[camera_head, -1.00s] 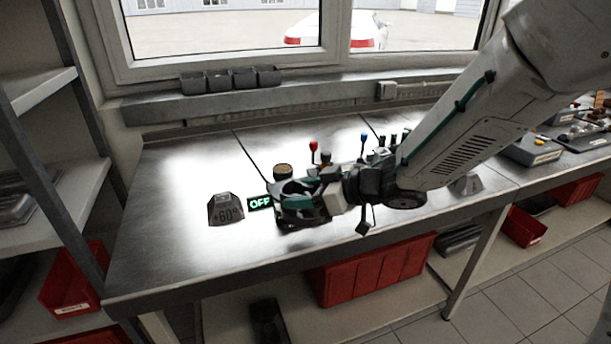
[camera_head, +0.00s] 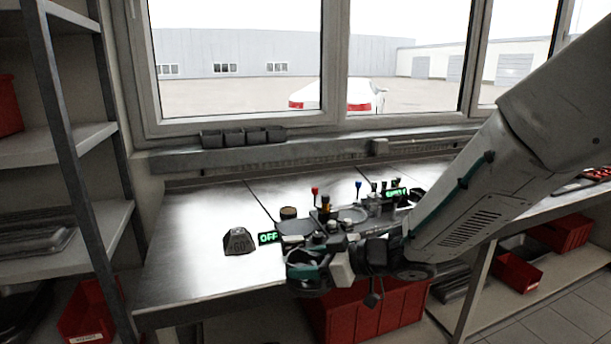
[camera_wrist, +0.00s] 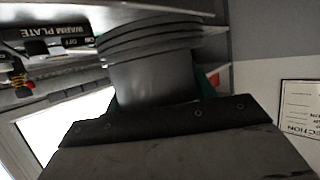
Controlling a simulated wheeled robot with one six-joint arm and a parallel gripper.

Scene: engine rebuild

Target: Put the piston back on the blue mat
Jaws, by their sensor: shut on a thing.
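The piston (camera_wrist: 150,75) is a grey metal cylinder with ring grooves near its upper end in the wrist view. My gripper (camera_wrist: 158,98) is shut on it; bits of green finger show on both sides. In the head view my gripper (camera_head: 312,272) is over the front edge of the metal bench, and the piston cannot be made out clearly there. The blue mat is not recognisable in either view.
A dark block marked 60° (camera_head: 239,242) and a green OFF display (camera_head: 268,238) are left of my gripper on the bench (camera_head: 190,268). Small knobbed parts stand behind it. A red bin (camera_head: 400,305) is below. The bench's left part is mostly clear.

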